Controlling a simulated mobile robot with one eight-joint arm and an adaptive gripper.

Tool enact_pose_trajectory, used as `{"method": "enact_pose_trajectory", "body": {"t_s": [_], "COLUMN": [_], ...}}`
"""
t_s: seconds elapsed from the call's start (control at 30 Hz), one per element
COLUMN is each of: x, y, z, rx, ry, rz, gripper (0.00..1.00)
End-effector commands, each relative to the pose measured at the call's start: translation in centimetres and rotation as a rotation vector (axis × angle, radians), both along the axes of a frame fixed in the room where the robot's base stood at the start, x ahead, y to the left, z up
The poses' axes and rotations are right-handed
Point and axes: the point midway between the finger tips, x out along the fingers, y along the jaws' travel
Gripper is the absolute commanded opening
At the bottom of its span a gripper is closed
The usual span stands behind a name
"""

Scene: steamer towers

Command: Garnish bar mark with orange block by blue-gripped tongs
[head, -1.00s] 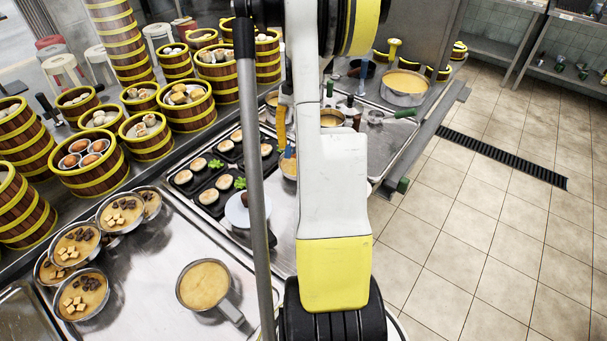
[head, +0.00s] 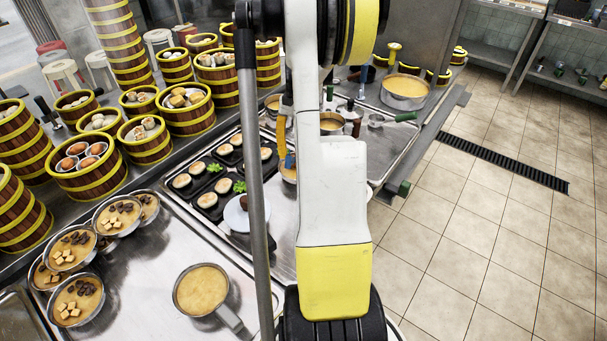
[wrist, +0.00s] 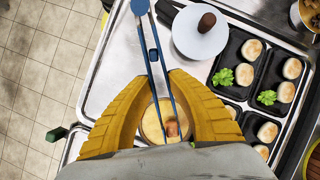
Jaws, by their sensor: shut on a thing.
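My gripper (wrist: 158,82) is shut on blue-gripped tongs (wrist: 152,52), which stand between its yellow fingers in the wrist view. The tongs' legs reach down over a round pan with pale yellow contents (wrist: 152,129). A small orange-brown block (wrist: 173,129) shows at the tongs' tips, over the pan. I cannot tell whether the tips pinch it or whether it touches the contents. In the head view my arm hides most of the gripper; part of the pan (head: 288,174) shows beside the arm. I cannot make out a bar mark.
A handled pan (head: 202,290), topped bowls (head: 118,215) and steamers (head: 88,168) stand left. Bare steel counter surrounds the handled pan.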

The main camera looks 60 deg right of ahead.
Motion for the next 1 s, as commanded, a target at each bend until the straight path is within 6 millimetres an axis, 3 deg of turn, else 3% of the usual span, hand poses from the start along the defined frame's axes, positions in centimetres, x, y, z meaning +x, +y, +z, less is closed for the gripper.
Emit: {"method": "enact_pose_trajectory", "body": {"t_s": [0.73,0.77,1.0], "x": [0.0,0.0,0.0], "y": [0.0,0.0,0.0], "z": [-0.32,-0.32,-0.32], "rx": [-0.001,-0.001,-0.001], "ry": [-0.001,-0.002,-0.002], "rz": [0.001,0.0,0.0], "gripper": [0.0,0.2,0.2]}}
